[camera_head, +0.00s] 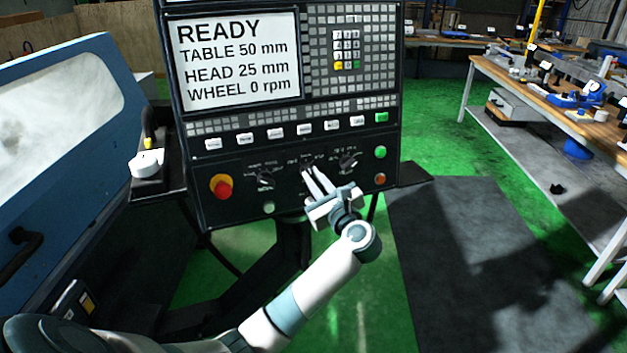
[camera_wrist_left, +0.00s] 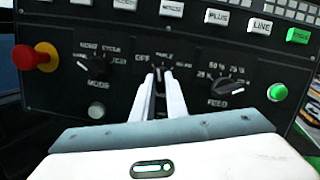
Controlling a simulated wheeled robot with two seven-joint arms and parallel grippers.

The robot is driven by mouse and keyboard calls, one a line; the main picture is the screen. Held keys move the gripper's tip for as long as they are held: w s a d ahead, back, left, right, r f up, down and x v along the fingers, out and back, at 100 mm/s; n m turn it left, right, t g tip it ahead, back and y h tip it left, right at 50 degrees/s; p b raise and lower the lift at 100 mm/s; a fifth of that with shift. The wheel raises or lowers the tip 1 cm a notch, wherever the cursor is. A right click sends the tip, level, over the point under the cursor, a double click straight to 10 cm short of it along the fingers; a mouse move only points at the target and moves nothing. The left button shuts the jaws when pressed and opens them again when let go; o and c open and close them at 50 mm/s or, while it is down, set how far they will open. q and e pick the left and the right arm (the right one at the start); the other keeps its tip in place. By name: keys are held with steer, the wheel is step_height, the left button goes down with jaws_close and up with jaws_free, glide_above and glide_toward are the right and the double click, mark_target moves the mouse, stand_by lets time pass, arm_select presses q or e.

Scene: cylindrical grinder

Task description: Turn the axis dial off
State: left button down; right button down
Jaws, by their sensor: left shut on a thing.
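My left gripper (camera_head: 309,170) reaches up to the black control panel (camera_head: 230,165) from below, at the middle dial of a row. In the left wrist view the fingers (camera_wrist_left: 161,78) are closed around the small dark axis dial (camera_wrist_left: 160,74). Its label shows OFF at the left and more words at the top and right, too small to read well. The fingers cover most of the dial, so I cannot tell exactly where it points. My right gripper is not in view.
The black MODE dial (camera_wrist_left: 97,67) is left of the gripper and the FEED dial (camera_wrist_left: 226,86) is right of it. A red stop button (camera_head: 221,187) sits at far left. The screen (camera_head: 238,62) reads READY, wheel 0 rpm. A workbench (camera_head: 540,85) stands at the right.

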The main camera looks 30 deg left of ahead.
arm_select(q)
steer(key=n+g+b, duration=0.1)
steer(key=n, duration=0.3)
steer(key=shift+n, duration=0.8)
steer(key=shift+r, duration=0.1)
steer(key=c, duration=1.8)
jaws_free()
steer(key=shift+o, duration=0.2)
steer(key=shift+d, duration=0.15)
